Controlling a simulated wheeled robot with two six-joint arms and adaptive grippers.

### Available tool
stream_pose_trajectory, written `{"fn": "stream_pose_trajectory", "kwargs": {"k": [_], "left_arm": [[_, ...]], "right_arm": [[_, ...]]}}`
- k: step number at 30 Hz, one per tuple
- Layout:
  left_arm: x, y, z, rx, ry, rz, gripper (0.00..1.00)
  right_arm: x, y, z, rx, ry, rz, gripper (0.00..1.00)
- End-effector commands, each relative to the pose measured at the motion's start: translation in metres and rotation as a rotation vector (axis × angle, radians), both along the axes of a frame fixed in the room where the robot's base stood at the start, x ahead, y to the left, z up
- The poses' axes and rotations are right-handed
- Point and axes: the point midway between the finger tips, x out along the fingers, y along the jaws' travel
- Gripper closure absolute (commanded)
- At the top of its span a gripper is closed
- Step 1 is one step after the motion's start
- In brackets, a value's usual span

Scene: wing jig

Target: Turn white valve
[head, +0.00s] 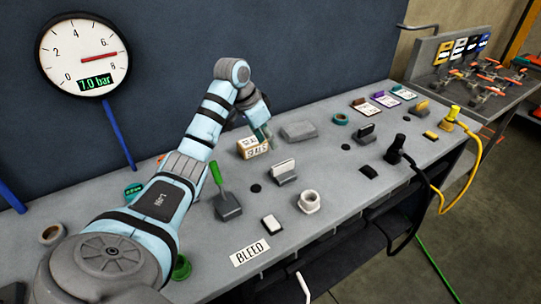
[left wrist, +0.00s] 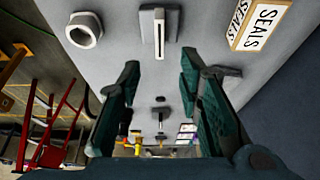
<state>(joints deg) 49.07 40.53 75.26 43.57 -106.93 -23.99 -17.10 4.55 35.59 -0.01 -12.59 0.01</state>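The white valve (head: 284,168), a flat white handle on a grey base, stands on the bench right of the SEALS box. Its handle also shows in the left wrist view (left wrist: 160,32), at top centre. My left gripper (head: 264,138) is above the bench by the SEALS box, behind the valve in the head view. In the left wrist view its two green fingers (left wrist: 158,80) are spread, with nothing between them. The valve handle lies beyond the fingertips, apart from them. My right gripper is in neither view.
The SEALS box (head: 252,148), a grey block (head: 298,131), a green-handled lever (head: 226,200) and a white ring fitting (head: 309,202) surround the valve. A BLEED label (head: 250,252) lies near the front edge. The wall gauge (head: 82,55) reads 7.0 bar. Black (head: 396,149) and yellow plugs stand at right.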

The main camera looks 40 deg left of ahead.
Motion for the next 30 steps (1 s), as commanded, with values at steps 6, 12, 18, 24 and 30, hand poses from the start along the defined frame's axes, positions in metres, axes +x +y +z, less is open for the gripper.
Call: {"fn": "stream_pose_trajectory", "kwargs": {"k": [6, 12, 18, 24, 30], "left_arm": [[0.02, -0.007, -0.057, -0.005, 0.006, 0.005, 0.68], [0.038, -0.011, -0.103, -0.002, 0.003, 0.009, 0.68], [0.045, -0.013, -0.121, 0.0, 0.001, 0.009, 0.68], [0.046, -0.013, -0.122, 0.001, 0.001, 0.008, 0.68], [0.046, -0.013, -0.122, 0.001, 0.001, 0.009, 0.88]], "right_arm": [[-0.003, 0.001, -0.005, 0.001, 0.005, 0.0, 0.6], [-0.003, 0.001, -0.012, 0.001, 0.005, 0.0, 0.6], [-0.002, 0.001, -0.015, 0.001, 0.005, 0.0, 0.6], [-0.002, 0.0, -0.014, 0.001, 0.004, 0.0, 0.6], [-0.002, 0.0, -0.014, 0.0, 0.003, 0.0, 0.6]]}}
